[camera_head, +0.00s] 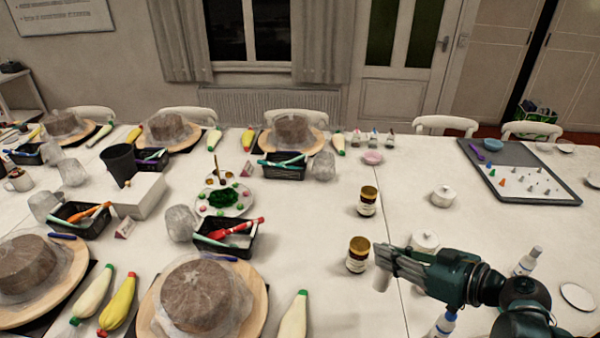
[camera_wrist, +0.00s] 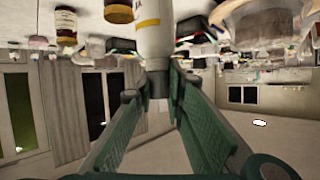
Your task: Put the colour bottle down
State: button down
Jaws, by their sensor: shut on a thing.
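A white bottle with a yellow band (camera_wrist: 154,28) is between my fingertips (camera_wrist: 155,90) in the wrist view, which looks upside down. My gripper is shut on its narrow end, and its wider body points away below. In the head view my gripper (camera_head: 381,254) is at the right of the long table, just right of a gold-lidded jar. A small white part of the bottle (camera_head: 381,280) shows under the fingers; the rest is hidden. I cannot tell if its base touches the table. Several small colour bottles (camera_head: 372,139) stand in a row at the back.
Gold-lidded jars (camera_head: 357,257) (camera_head: 367,203) stand left of my gripper. White lidded pots (camera_head: 443,197) (camera_head: 425,243) and a white bottle (camera_head: 527,262) are close by. A grey tray (camera_head: 570,182) lies at back right. Bare tabletop (camera_head: 330,265) lies left of the near jar.

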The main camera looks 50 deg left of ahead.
aim_at(387, 288)
jog(key=shift+f, duration=1.8)
jog(key=shift+f+b, duration=0.9)
jog(key=shift+f, duration=1.85)
jog(key=shift+f+b, duration=0.7)
jog(key=shift+f, duration=1.4)
jog(key=c, duration=2.4)
grip_release()
jog(key=shift+o, duration=0.2)
